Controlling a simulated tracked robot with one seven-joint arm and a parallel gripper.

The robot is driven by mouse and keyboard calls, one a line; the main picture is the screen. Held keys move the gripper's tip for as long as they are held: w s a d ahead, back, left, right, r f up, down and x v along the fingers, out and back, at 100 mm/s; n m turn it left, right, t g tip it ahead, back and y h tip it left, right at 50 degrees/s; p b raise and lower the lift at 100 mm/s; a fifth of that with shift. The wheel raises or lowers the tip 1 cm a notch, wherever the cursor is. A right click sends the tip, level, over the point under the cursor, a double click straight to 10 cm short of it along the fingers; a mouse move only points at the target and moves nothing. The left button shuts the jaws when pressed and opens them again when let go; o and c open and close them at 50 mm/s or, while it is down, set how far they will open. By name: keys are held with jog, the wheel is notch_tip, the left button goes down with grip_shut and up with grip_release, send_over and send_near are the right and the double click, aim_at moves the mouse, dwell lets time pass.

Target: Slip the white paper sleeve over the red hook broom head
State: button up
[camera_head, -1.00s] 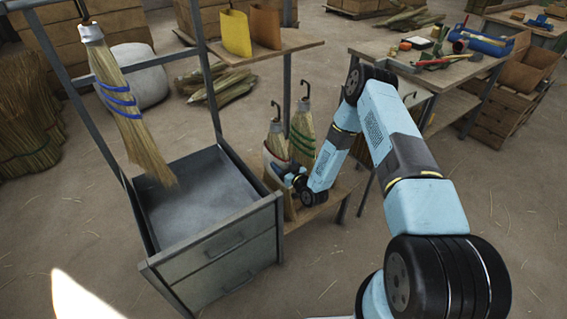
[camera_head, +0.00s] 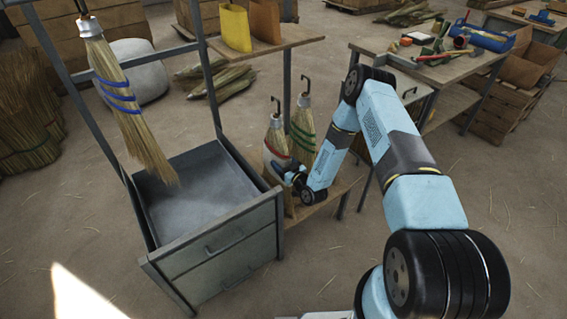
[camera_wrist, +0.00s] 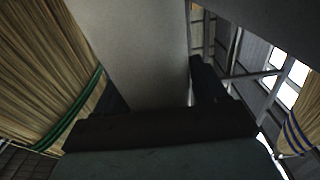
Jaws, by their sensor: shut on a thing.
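The red-banded hook broom (camera_head: 275,138) stands upright, hook up, on the low shelf behind the drawer cabinet. Its red band and straw show above my gripper (camera_head: 287,174), which is at the lower front of the broom head. In the wrist view my gripper (camera_wrist: 160,98) is shut on a pale flat sheet, the white paper sleeve (camera_wrist: 140,45), between dark fingers. Whether the sleeve is around or beside the broom head cannot be told.
A green-banded broom (camera_head: 303,128) stands close to the right. A blue-banded broom (camera_head: 122,98) hangs at the left above the grey drawer cabinet (camera_head: 225,240). A shelf with yellow and brown sleeves (camera_head: 235,28) is above. A tool table (camera_head: 430,75) stands at right.

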jog(key=shift+f, duration=0.7)
dwell(0.4)
jog(key=o, duration=1.1)
